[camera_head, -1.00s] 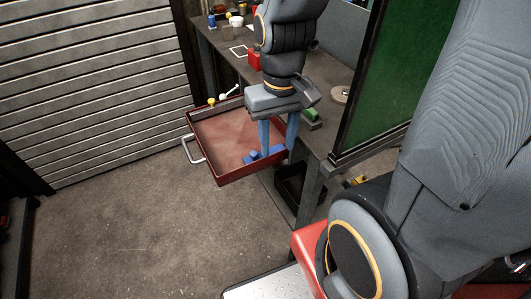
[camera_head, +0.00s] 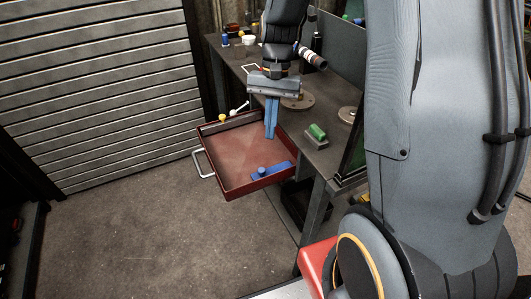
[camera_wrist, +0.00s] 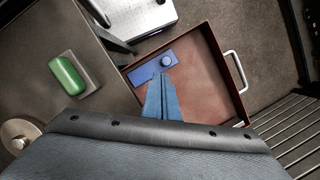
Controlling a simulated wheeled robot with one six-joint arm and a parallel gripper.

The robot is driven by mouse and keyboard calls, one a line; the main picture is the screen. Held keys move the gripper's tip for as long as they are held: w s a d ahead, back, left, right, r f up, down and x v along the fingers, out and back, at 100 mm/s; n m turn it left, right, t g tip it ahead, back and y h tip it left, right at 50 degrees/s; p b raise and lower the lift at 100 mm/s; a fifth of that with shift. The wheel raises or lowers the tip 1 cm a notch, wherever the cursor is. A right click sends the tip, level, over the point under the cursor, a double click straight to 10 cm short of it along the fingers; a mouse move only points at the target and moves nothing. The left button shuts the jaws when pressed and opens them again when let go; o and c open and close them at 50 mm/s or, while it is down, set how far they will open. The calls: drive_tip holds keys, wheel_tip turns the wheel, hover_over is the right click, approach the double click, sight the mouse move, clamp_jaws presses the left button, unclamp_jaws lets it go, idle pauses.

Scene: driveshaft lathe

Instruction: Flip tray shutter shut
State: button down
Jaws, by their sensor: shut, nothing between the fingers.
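The red tray (camera_head: 235,160) sticks out from the side of the workbench, open at the top. A flat blue piece with a round knob (camera_head: 285,170) lies inside it at the near right edge; it also shows in the wrist view (camera_wrist: 150,71). I cannot tell for sure whether this is the shutter. A grey strip (camera_head: 215,126) runs along the tray's far left wall, with a yellow knob and a white lever by it. My gripper (camera_head: 270,136) points down with its blue fingers together and empty, over the tray's right side. In the wrist view its fingertips (camera_wrist: 160,76) appear close to the blue piece; contact is unclear.
The workbench (camera_head: 236,57) holds a green block (camera_head: 316,134), round metal discs (camera_head: 297,103) and small items at the back. A silver handle (camera_head: 202,163) is on the tray's left. A slatted shutter door (camera_head: 100,85) stands behind; the floor left is clear.

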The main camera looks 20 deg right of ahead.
drive_tip(key=shift+w+d+f+m+g+y, duration=0.15)
drive_tip(key=shift+w+m, duration=0.1)
drive_tip(key=shift+w, duration=0.2)
drive_tip(key=shift+w+f+m+g+y, duration=0.1)
drive_tip(key=shift+w+f+m, duration=0.1)
drive_tip(key=shift+w, duration=0.3)
drive_tip(key=shift+w+d+f+m+g+y, duration=0.15)
drive_tip(key=shift+w+m, duration=0.1)
drive_tip(key=shift+w, duration=0.2)
drive_tip(key=shift+a, duration=0.1)
drive_tip(key=p, duration=0.2)
hover_over(273, 169)
drive_tip(key=w+a, duration=0.1)
drive_tip(key=a, duration=0.1)
wheel_tip(273, 169, down, 10)
drive_tip(key=shift+w+a+r, duration=0.1)
drive_tip(key=shift+w+r, duration=0.05)
drive_tip(key=shift+r, duration=0.05)
